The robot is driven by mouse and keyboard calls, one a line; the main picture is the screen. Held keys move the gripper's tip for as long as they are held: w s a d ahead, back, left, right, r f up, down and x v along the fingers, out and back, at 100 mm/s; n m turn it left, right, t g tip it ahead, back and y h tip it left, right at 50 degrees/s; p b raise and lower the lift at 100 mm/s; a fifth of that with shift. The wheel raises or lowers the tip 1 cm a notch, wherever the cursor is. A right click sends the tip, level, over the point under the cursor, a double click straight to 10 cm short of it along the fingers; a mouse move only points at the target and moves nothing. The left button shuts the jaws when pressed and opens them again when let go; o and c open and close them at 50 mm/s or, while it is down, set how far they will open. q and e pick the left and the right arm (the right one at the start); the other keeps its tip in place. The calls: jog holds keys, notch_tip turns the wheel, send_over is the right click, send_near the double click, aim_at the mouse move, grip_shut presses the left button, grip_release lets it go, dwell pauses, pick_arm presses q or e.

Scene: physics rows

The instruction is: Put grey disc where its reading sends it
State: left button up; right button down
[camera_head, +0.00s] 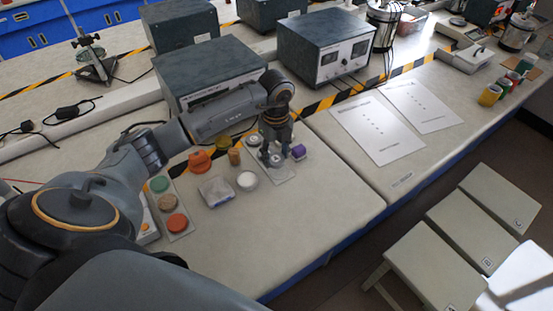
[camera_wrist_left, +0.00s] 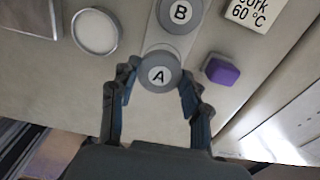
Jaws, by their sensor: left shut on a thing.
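My left gripper (camera_head: 273,158) is low over a pale strip (camera_head: 281,179) on the near bench. In the left wrist view its fingertips (camera_wrist_left: 158,82) are on either side of a grey disc marked A (camera_wrist_left: 158,73), and the gripper is shut on it. A second grey disc, marked B (camera_wrist_left: 178,14), lies just beyond it on the same strip. My right gripper is not in view.
A purple block (camera_head: 298,152) is close right of the gripper, a white disc (camera_head: 246,181) close left. Printed sheets (camera_head: 377,130) lie right; lettered stools (camera_head: 440,262) stand before the bench.

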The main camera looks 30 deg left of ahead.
aim_at(277, 156)
pick_arm(q)
jog(key=shift+w+f, duration=0.2)
jog(key=shift+f, duration=0.05)
notch_tip(277, 156, down, 3)
jog(key=shift+w+a+p, duration=0.1)
jog(key=shift+p, duration=0.55)
jog(key=shift+f, duration=0.2)
jog(key=o, duration=1.1)
jog(key=shift+f, duration=0.15)
jog(key=shift+o, duration=0.2)
